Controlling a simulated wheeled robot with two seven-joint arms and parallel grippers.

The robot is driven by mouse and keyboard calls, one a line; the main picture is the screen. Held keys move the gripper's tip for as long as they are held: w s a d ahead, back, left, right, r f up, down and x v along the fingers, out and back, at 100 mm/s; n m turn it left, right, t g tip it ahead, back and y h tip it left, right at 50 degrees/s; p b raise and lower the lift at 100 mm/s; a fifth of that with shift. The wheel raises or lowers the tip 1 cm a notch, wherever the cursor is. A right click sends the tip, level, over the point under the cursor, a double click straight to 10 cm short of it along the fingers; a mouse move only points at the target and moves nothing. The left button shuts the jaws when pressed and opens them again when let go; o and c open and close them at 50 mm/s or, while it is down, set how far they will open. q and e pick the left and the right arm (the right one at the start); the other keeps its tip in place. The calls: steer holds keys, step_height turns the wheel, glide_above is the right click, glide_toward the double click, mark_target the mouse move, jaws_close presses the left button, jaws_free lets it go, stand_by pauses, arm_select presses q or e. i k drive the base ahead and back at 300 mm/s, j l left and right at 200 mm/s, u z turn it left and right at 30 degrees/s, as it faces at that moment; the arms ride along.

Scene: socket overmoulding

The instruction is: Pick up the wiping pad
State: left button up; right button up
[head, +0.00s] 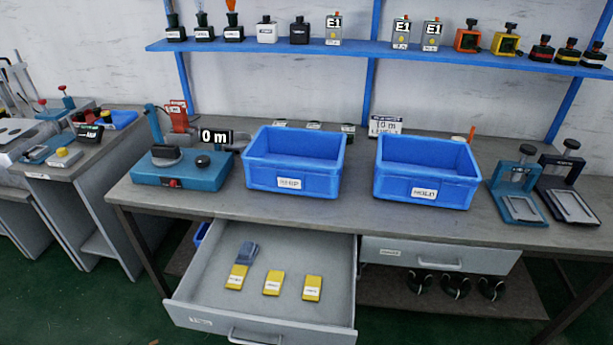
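An open drawer (325,322) sticks out below the bench. Inside lie a blue-grey piece (248,251) and three yellow items with white labels: a left one (238,271), a middle one (273,278) and a right one (313,283). The blue-grey piece touches or overlaps the far end of the left yellow item. The labels are too small to read, so I cannot tell for certain which item is the wiping pad. Neither of my grippers shows in the head view.
Two blue bins, a left one (292,182) and a right one (425,190), stand on the bench (352,214). A teal device (182,176) is left of them; two small presses (518,187) (566,190) are right. A closed drawer (437,255) is beside the open one.

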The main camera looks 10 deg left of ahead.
mark_target(246, 254)
steer(key=i+j, duration=0.25)
steer(key=j, duration=0.15)
steer(key=i+j, duration=0.55)
steer(key=j, duration=0.2)
